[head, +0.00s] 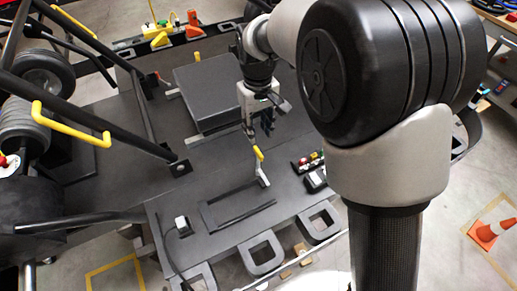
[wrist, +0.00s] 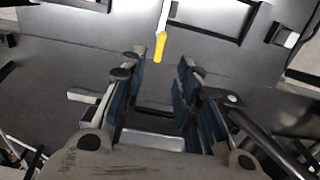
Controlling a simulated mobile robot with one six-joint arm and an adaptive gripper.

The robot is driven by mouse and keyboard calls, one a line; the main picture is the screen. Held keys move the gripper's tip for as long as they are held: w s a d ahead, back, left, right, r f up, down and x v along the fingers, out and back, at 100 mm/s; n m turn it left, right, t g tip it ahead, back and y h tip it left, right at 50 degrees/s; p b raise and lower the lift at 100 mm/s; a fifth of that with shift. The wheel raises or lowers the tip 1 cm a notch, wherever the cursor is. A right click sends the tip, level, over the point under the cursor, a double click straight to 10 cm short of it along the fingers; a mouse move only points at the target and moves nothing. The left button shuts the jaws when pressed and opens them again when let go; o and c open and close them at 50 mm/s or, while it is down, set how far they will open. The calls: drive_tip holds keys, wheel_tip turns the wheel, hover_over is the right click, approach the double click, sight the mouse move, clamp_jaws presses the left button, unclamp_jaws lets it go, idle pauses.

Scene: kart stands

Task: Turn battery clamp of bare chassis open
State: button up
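The bare chassis (head: 120,125) is a flat dark deck. A lever with a yellow tip (head: 260,154) and a pale metal arm, which looks like the battery clamp, stands beside an empty rectangular frame (head: 215,222). In the wrist view the yellow tip (wrist: 159,47) lies beyond my fingers, roughly between their lines, and touches neither. My gripper (head: 262,132) points down just above and behind the lever in the head view. In the wrist view my gripper (wrist: 156,75) is open and empty, its two fingers well apart.
A black box (head: 207,92) sits on the deck left of my gripper. A black tube frame with yellow bars (head: 75,125) rises at the left. A small button box (head: 308,161) is right of the lever. A white-topped block (head: 183,226) stands left of the frame.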

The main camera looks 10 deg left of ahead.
sight(258, 151)
wheel_tip(258, 151, down, 10)
drive_tip(key=shift+r+b, duration=0.15)
drive_tip(key=shift+b, duration=1)
clamp_jaws()
